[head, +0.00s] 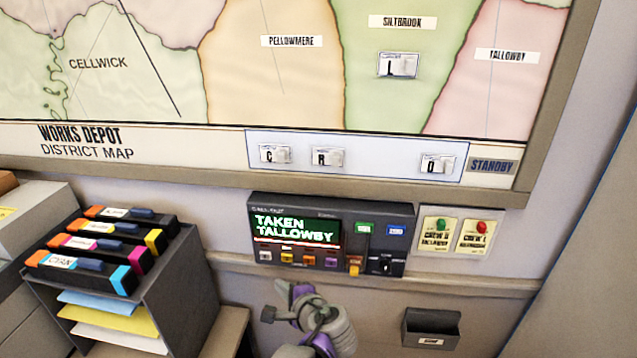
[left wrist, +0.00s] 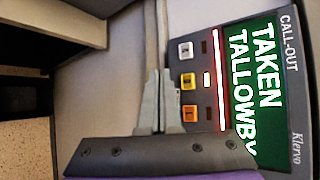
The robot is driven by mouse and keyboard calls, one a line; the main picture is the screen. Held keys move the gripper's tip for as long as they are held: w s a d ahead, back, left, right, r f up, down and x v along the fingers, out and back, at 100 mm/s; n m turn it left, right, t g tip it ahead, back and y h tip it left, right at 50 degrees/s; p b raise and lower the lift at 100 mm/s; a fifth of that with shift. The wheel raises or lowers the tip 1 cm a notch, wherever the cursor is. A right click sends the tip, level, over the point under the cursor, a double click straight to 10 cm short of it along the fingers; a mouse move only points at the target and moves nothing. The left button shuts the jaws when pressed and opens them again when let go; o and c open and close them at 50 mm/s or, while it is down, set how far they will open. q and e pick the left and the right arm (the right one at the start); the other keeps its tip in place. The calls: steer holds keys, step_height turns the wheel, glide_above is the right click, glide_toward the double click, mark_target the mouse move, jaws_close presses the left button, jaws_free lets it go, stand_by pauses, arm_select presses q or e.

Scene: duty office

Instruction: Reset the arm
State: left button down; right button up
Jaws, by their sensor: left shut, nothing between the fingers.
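My left gripper (head: 282,290) is in the lower middle of the head view, in front of the wall below the call-out unit. In the left wrist view its fingers (left wrist: 160,78) are shut together with nothing between them. They show beside the unit's column of buttons; whether they touch the unit I cannot tell. The dark call-out unit (head: 348,208) is on the wall under the map. My right gripper is not in view.
The district map (head: 278,84) carries an "L" tile (head: 397,66) on Siltbrook. Tiles C (head: 275,154), R (head: 328,158) and D (head: 437,164) sit on the standby strip. Two crew plates (head: 455,232), an empty-looking wall holder (head: 431,327) and a rack with toner cartridges (head: 185,275) flank the unit.

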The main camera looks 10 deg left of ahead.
arm_select(q)
steer(key=s+a+f+n+g+h, duration=0.35)
steer(key=s+a+n, duration=0.25)
steer(key=s, duration=0.5)
steer(key=s+d+f+n+h, duration=0.1)
steer(key=s+f+n+h, duration=0.1)
steer(key=s+n, duration=0.2)
steer(key=s+d+f+n+g+h, duration=0.1)
steer(key=s+f+n+h, duration=0.1)
steer(key=s, duration=0.7)
steer(key=shift+f+n, duration=0.5)
steer(key=shift+n, duration=0.5)
steer(key=shift+h, duration=0.25)
